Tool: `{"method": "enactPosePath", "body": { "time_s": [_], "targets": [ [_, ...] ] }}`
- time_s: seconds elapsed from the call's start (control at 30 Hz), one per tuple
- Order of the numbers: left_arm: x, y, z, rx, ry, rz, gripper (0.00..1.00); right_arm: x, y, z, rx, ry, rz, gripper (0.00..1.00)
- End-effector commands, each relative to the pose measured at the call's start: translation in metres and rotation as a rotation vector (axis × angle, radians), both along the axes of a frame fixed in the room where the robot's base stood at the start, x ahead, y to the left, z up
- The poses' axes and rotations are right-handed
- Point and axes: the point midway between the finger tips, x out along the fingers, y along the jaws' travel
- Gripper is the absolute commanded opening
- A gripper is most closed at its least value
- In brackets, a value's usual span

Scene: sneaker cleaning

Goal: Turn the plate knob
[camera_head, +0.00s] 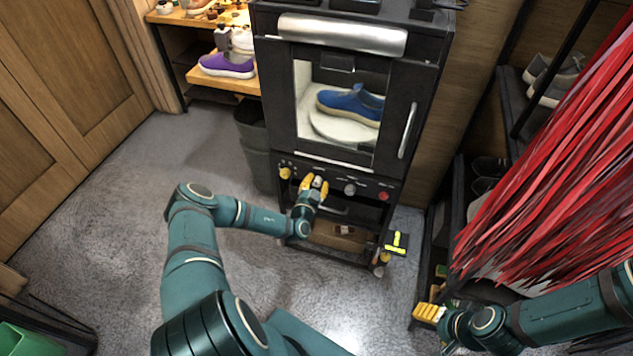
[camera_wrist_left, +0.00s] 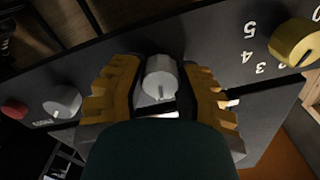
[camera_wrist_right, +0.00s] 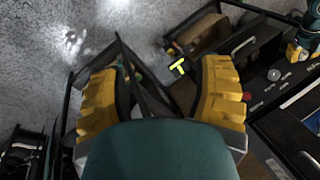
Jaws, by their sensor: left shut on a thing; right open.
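The black machine's (camera_head: 340,170) front panel carries a yellow knob (camera_head: 285,172), two silver knobs and a red button (camera_head: 384,195) in a row. My left gripper (camera_head: 314,185) is at the panel, its yellow fingers on either side of the middle silver knob (camera_wrist_left: 160,78) and shut on it. The other silver knob (camera_head: 350,188) is free, just right of the gripper. I cannot read which knob is labelled for the plate. Behind the machine's window, a blue shoe (camera_head: 350,103) sits on a round white plate (camera_head: 335,128). My right gripper (camera_head: 430,312) is open and empty, low at the right.
Red hanging strips (camera_head: 550,160) and a black rack fill the right side, close to my right arm. A dark bin (camera_head: 255,150) stands left of the machine. A shelf with a purple shoe (camera_head: 228,66) is at the back left.

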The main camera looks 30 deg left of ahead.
Motion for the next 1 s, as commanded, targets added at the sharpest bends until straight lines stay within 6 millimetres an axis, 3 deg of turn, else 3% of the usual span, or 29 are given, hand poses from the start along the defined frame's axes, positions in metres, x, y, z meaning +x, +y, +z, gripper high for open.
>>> {"method": "enactPosePath", "body": {
  "time_s": [1.0],
  "targets": [
    [0.003, -0.004, 0.003, 0.932, 0.215, -0.002, 0.00, 0.012, -0.002, 0.038, -0.006, -0.028, -0.022, 0.65]
  ]
}}
